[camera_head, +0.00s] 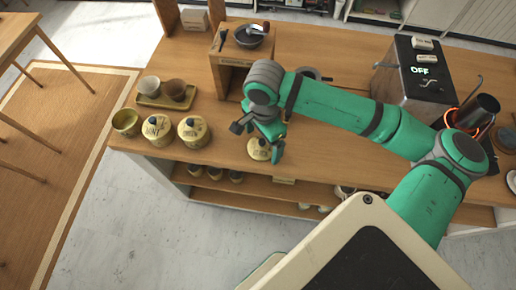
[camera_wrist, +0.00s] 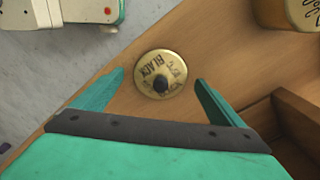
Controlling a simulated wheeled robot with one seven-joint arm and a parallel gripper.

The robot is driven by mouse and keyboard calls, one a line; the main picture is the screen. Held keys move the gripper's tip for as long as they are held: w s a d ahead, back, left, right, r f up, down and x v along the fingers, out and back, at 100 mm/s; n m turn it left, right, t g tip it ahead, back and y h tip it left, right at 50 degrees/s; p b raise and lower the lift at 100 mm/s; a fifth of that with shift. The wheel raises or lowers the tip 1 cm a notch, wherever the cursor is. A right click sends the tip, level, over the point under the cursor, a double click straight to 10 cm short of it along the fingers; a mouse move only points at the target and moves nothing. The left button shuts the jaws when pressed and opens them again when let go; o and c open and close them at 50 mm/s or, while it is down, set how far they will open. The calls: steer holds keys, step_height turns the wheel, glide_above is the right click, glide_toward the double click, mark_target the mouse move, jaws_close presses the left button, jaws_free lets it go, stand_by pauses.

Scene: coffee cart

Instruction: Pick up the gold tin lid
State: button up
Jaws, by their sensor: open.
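A round gold tin lid (camera_wrist: 162,66) with a dark knob and the lettering "BLACK" shows in the wrist view, seen from above. In the head view the gold lid (camera_head: 257,154) is near the front edge of the wooden counter, partly hidden by my gripper. I cannot tell how much of a tin is under it. My gripper (camera_head: 258,143) is above it, open and empty. In the wrist view my gripper (camera_wrist: 159,79) has one finger on each side of the lid, apart from it.
Two lidded gold tins (camera_head: 157,131) (camera_head: 193,132) stand to the left, with an open yellow-green vessel (camera_head: 125,122) beside them. A tray (camera_head: 150,101) with two cups is behind. A wooden box stand (camera_head: 229,78) is behind my gripper. A dark machine marked "OFF" (camera_head: 417,75) stands right.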

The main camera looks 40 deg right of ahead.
steer(key=shift+f, duration=0.3)
steer(key=c, duration=1.1)
steer(key=shift+r, duration=0.1)
steer(key=shift+c, duration=0.2)
